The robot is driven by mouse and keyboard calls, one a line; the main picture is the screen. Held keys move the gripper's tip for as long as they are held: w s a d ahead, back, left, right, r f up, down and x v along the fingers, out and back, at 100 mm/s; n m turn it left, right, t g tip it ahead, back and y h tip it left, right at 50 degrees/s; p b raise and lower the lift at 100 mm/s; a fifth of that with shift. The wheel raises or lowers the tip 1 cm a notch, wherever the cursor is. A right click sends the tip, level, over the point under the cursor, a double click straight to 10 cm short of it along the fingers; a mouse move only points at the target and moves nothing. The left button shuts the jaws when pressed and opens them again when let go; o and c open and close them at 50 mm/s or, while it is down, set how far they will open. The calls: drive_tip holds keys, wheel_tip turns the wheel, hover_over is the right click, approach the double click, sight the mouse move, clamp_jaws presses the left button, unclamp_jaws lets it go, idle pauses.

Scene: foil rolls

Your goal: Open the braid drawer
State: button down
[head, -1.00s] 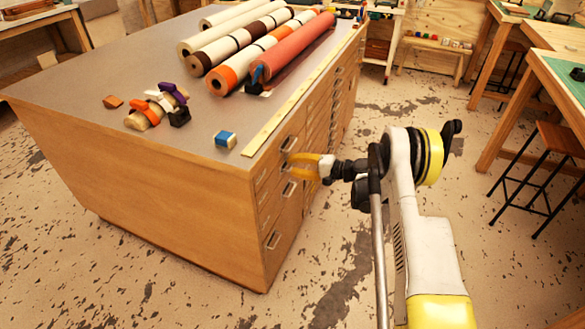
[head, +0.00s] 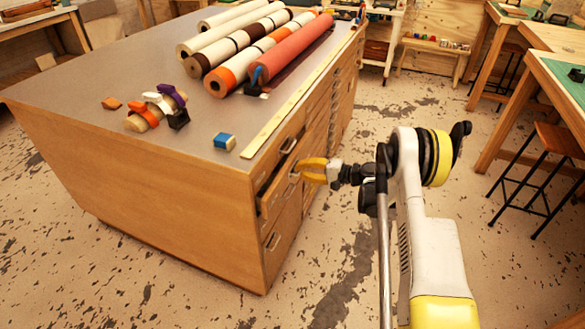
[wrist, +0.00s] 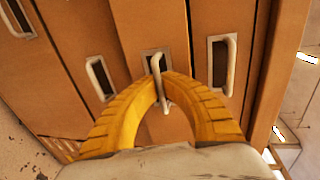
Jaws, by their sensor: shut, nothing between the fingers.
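A wooden cabinet (head: 150,190) has a column of drawers with metal handles on its right face. One upper drawer (head: 277,196) stands slightly out, with a dark gap above its front. My gripper (head: 298,169) is at this drawer's handle. In the wrist view the yellow fingers of my gripper (wrist: 160,78) curve together, their tips meeting at the metal handle (wrist: 157,64), whose bar shows within the finger loop. The fingers are shut; I cannot tell whether they touch the bar. No label reading braid is legible.
Another handle (head: 289,145) sits above, and a lower one (head: 273,241) below. On top lie a red roll (head: 290,48), other rolls, a yellow ruler (head: 290,100) and a blue block (head: 225,141). A stool (head: 550,150) stands right. Floor beside the cabinet is clear.

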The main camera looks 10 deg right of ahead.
drive_tip(key=f+v, duration=0.3)
drive_tip(key=v, duration=1.3)
drive_tip(key=shift+s+d, duration=0.4)
drive_tip(key=shift+d, duration=0.25)
drive_tip(key=c, duration=1.6)
unclamp_jaws()
drive_tip(key=shift+o, duration=0.2)
drive_tip(key=v, duration=1.2)
